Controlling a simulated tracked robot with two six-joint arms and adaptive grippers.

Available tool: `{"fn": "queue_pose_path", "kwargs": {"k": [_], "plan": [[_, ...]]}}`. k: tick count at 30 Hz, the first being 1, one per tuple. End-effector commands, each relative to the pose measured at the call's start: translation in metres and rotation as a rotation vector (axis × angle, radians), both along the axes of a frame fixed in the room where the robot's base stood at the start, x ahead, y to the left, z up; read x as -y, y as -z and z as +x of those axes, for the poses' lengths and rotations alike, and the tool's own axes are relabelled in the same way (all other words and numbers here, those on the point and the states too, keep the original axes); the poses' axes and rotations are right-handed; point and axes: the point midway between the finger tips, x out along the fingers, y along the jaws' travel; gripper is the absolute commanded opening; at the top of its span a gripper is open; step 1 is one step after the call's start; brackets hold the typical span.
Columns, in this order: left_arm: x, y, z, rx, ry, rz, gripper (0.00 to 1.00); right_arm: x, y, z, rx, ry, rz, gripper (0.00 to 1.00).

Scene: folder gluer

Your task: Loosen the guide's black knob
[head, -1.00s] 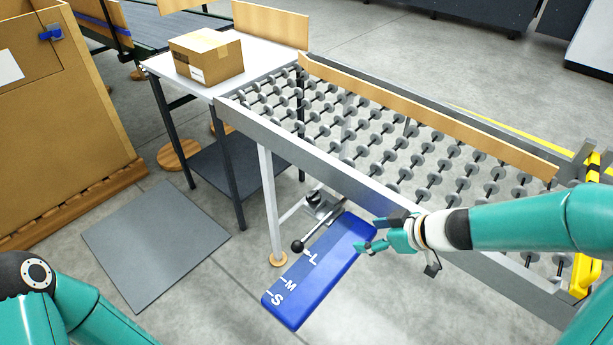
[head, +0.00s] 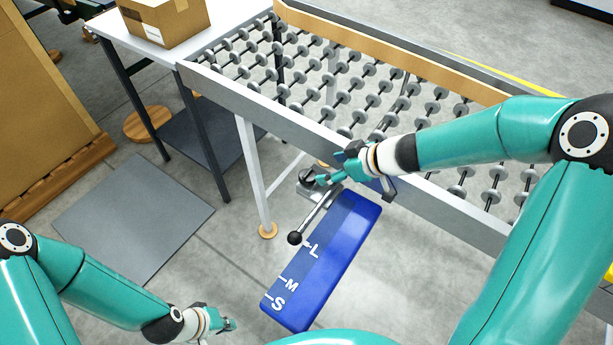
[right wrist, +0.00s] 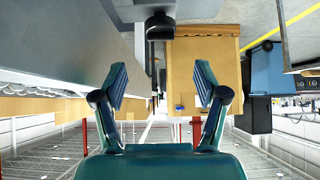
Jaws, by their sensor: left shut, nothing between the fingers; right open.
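The black knob (head: 307,175) sits on a grey metal clamp below the roller table's front rail. A rod (head: 318,212) runs from near the clamp to a black ball (head: 295,238) over a blue board (head: 340,240) marked S, M, L. My right gripper (head: 324,178) is open and empty just right of the knob, close to it; I cannot tell whether it touches. In the right wrist view a dark round knob (right wrist: 160,26) shows ahead, beyond the open fingers (right wrist: 160,78). My left gripper (head: 229,323) is shut and empty, low at the front left of the board.
The roller table's front rail (head: 290,115) runs just above and behind my right gripper. Its pale leg (head: 253,170) stands left of the clamp. A white side table (head: 120,32) carries a cardboard box (head: 166,20). A grey mat (head: 135,215) lies on open floor.

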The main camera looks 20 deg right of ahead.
Motion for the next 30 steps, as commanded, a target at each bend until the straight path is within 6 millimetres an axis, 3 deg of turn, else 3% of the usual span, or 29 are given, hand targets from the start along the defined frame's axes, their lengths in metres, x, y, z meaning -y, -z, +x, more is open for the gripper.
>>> {"fn": "queue_pose_path", "kwargs": {"k": [1, 3, 12, 28, 30], "plan": [[0.0, 0.013, 0.0, 0.0, 0.0, 0.0, 0.0, -0.007, 0.016, 0.007, 0.0, -0.005, -0.001, 0.72], [0.0, 0.021, 0.0, 0.0, 0.0, 0.0, 0.0, -0.014, 0.026, 0.015, 0.0, -0.004, 0.0, 0.72], [0.0, 0.046, 0.0, 0.0, 0.0, 0.0, 0.0, -0.038, 0.062, 0.046, 0.0, -0.004, 0.0, 0.72], [0.0, 0.051, 0.0, 0.0, 0.0, 0.0, 0.0, -0.046, 0.072, 0.057, 0.0, -0.002, -0.001, 0.72], [0.0, 0.051, 0.0, 0.0, 0.0, 0.0, 0.0, -0.046, 0.072, 0.057, 0.0, -0.002, -0.001, 0.61]]}}
